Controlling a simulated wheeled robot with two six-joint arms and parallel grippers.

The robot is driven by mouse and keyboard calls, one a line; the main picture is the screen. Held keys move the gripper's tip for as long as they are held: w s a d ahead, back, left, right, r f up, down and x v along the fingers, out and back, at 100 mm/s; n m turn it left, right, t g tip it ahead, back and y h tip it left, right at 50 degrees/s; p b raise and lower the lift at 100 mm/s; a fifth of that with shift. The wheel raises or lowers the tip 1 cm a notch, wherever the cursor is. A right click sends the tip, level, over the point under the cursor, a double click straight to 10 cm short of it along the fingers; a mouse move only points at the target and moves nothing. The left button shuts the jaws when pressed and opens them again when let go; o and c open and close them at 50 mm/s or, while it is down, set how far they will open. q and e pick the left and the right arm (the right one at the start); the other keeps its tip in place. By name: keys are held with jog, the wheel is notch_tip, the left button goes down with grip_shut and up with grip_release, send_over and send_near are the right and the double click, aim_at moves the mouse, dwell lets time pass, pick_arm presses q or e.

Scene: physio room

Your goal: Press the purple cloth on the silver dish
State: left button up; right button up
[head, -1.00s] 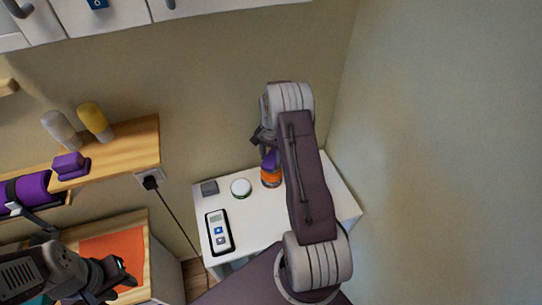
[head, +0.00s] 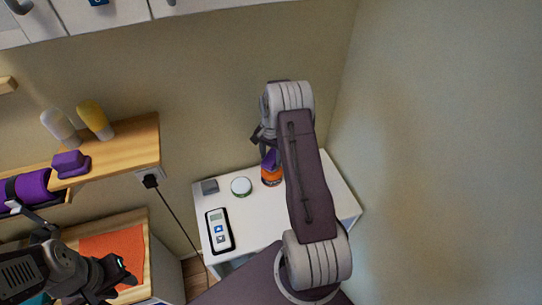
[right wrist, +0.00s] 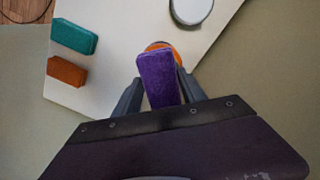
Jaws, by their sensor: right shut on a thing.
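My right gripper (right wrist: 157,88) is shut on the purple cloth (right wrist: 158,78), a folded block-like pad that points away from the wrist. In the head view the cloth (head: 270,158) is partly hidden by my right arm. An orange round object (head: 272,178) is directly under the cloth; I cannot tell if they touch. A pale round dish with a thin darker rim (head: 241,187) stands just left of it, apart from the cloth; it also shows at the top of the right wrist view (right wrist: 190,8). My left gripper (head: 122,271) is far left, its jaw opening unclear.
The white table (head: 200,211) also holds a handheld device (head: 220,232) and a small grey block (head: 209,187). A teal block (right wrist: 74,36) and an orange block (right wrist: 67,71) show in the wrist view. A wooden shelf (head: 140,142) and a power cord (head: 172,212) are to the left.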

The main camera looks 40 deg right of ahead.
aim_at(271, 157)
jog(key=shift+f+b, duration=0.55)
jog(key=shift+f, duration=0.4)
dwell(1.4)
notch_tip(271, 157, up, 7)
jog(key=p, duration=0.5)
jog(key=shift+r, duration=0.1)
dwell(0.6)
